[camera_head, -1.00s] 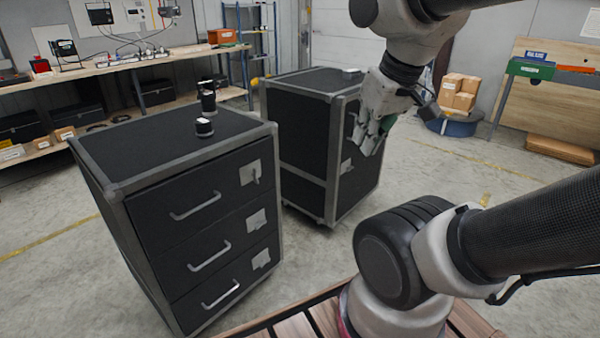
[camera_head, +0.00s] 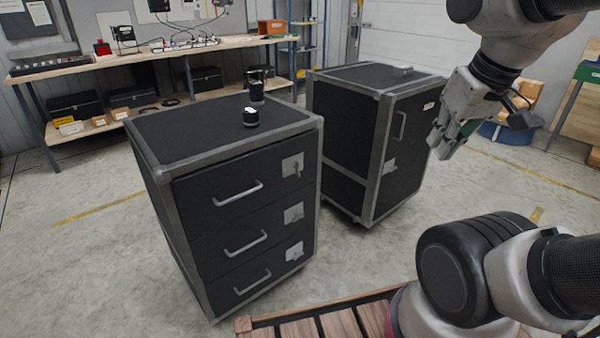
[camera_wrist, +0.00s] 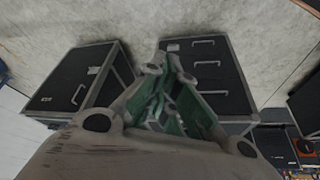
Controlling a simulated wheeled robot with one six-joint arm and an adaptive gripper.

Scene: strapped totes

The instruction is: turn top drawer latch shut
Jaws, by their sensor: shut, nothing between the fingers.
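The black drawer cabinet (camera_head: 177,239) with grey metal edges stands left of centre in the head view. Its top drawer (camera_head: 240,185) has a bar handle and, at its right end, a latch on a light square plate (camera_head: 293,166). The top latch's small lever looks tilted, its exact setting too small to tell. The cabinet also shows in the wrist view (camera_wrist: 228,75), upper middle. My gripper (camera_head: 441,148) is shut and empty, in the air well to the right of the latch, in front of the second cabinet.
A second black cabinet (camera_head: 345,130) with a door stands behind and to the right. Two small dark items, one of them a short cylinder (camera_head: 251,117), stand on the drawer cabinet. A workbench (camera_head: 150,62) runs along the back wall. The floor between is open.

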